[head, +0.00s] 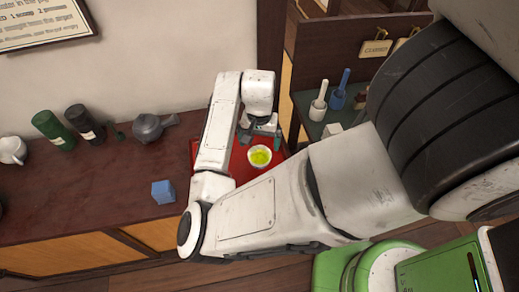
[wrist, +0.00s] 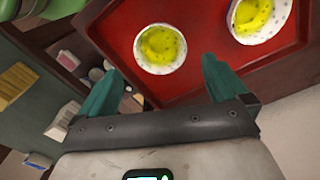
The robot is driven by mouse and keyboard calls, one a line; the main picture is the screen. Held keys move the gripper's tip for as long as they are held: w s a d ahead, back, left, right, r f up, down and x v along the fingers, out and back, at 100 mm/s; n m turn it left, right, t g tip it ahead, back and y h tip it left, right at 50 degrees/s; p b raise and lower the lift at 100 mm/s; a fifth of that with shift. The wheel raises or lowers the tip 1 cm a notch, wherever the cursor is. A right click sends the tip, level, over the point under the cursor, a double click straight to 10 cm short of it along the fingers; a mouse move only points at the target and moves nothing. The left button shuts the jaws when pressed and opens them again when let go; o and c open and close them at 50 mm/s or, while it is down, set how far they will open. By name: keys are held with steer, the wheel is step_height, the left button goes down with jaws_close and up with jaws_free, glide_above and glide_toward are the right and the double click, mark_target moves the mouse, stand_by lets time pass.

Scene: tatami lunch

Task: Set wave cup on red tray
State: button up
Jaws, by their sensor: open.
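The red tray (head: 239,165) lies on the dark counter, partly hidden by my arm; it also fills the top of the wrist view (wrist: 198,22). A white patterned cup with yellow-green contents stands upright on it, seen in the head view (head: 260,157). The wrist view shows two such cups on the tray, one near the middle (wrist: 160,48) and one at the upper right (wrist: 260,18). I cannot tell which is the wave cup. My gripper (wrist: 164,70) is open and empty. The middle cup appears just beyond its fingertips, with no visible contact.
A blue cube (head: 163,191) sits near the counter's front edge. A grey teapot (head: 149,127), a black canister (head: 85,124) and a green canister (head: 53,130) stand along the wall. A shelf at right holds a white-handled tool (head: 319,100) and a blue one (head: 339,92). The counter's middle is clear.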

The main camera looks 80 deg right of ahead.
steer(key=w+d+r+n+h, duration=0.3)
steer(key=d+r+n+h, duration=0.25)
steer(key=r, duration=0.35)
steer(key=s+a+f+n+y, duration=0.1)
steer(key=a+f+n, duration=0.3)
steer(key=a, duration=0.5)
steer(key=s+a+f+n+y, duration=0.1)
steer(key=a+f+n, duration=0.3)
steer(key=a, duration=0.5)
steer(key=a+f+n+t+y, duration=0.1)
steer(key=a+f+n+y, duration=0.2)
steer(key=a, duration=0.7)
steer(key=shift+s+f+n, duration=0.4)
steer(key=shift+f+n, duration=0.1)
steer(key=shift+n, duration=0.05)
